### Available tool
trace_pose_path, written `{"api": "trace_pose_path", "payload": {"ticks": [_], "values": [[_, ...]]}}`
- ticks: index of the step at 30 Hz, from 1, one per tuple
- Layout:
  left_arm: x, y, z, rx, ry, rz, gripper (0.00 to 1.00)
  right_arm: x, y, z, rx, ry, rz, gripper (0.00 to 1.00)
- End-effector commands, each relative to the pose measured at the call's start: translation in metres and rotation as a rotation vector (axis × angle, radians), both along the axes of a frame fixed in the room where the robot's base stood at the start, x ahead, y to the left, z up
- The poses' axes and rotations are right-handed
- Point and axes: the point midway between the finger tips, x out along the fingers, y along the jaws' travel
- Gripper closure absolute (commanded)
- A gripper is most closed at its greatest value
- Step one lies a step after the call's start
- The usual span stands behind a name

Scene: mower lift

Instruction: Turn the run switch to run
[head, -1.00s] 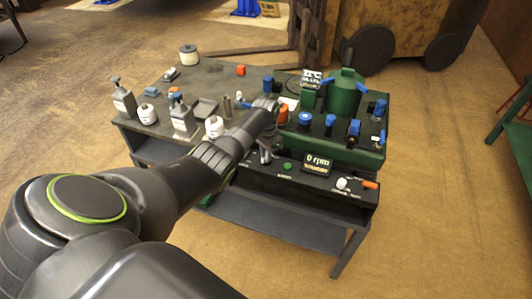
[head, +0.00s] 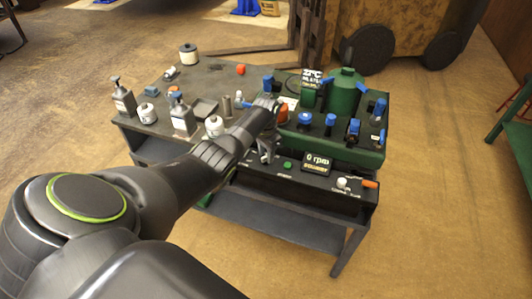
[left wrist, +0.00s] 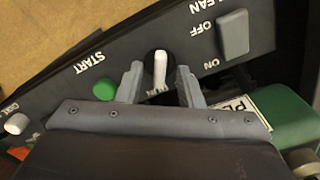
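The run switch (left wrist: 160,68), a white lever on a black round base, is on the dark front panel in the left wrist view. Its lever stands nearly upright in that picture; the small label below it is too blurred to read. My left gripper (left wrist: 159,84) is open, with one grey finger on each side of the switch and a visible gap to the lever on both sides. In the head view the left gripper (head: 267,152) is at the panel's left part, and the gripper and arm hide the switch. My right gripper is not in view.
A green start button (left wrist: 105,88) sits close beside one finger. An ON/OFF clean rocker (left wrist: 233,34) is on the other side. A 0 rpm display (head: 317,163) and a white knob (head: 342,183) are further right. Blue-handled valves (head: 305,119) and a green tank (head: 344,92) stand behind.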

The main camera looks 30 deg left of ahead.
Motion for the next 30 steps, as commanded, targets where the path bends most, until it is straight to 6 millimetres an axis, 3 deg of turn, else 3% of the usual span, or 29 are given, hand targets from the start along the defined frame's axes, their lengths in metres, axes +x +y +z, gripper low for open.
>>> {"api": "trace_pose_path", "payload": {"ticks": [5,11,30], "values": [[0.000,0.000,0.003,0.000,0.000,0.001,0.66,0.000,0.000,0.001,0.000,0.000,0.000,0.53],[0.000,0.000,0.026,0.001,-0.001,0.000,0.66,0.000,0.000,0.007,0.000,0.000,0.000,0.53],[0.001,0.000,0.157,0.001,-0.003,0.000,0.66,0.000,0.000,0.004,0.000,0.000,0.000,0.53]]}}
